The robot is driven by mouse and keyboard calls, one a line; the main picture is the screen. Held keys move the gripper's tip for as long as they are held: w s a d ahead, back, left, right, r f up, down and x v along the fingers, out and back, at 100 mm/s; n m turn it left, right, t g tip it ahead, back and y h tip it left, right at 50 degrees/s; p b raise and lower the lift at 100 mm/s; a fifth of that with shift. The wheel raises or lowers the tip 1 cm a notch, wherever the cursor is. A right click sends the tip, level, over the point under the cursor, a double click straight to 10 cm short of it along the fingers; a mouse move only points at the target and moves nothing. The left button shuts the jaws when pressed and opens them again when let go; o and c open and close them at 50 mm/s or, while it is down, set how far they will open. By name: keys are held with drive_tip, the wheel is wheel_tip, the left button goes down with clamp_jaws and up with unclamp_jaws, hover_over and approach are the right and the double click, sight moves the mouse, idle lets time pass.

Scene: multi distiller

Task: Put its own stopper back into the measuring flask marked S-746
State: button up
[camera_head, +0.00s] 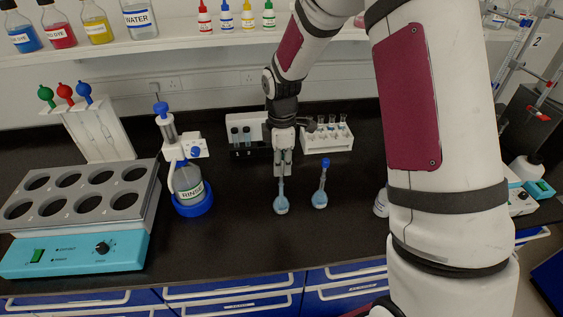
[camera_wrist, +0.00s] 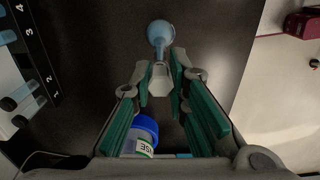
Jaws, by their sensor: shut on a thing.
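My gripper (camera_head: 282,166) points down over the neck of a small measuring flask (camera_head: 281,204) with pale blue liquid. In the wrist view its green-padded fingers (camera_wrist: 161,88) are shut on a small whitish stopper (camera_wrist: 159,77). The flask (camera_wrist: 160,34) stands just beyond the stopper, its neck lined up with it. I cannot tell whether stopper and neck touch. A second flask (camera_head: 320,199) with blue liquid stands upright to the right, with a blue stopper (camera_head: 326,162) on its neck. No S-746 marking is readable on either flask.
A rinse bottle (camera_head: 188,184) in a blue holder and a block with several holes (camera_head: 80,200) stand left. Behind my gripper are a vial rack (camera_head: 245,132) and a white tube rack (camera_head: 328,141). The front counter (camera_head: 245,240) is clear.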

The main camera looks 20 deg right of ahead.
drive_tip(key=shift+f, duration=0.45)
idle(0.3)
drive_tip(key=o, duration=0.8)
wheel_tip(320, 180, up, 11)
drive_tip(key=shift+r, duration=0.5)
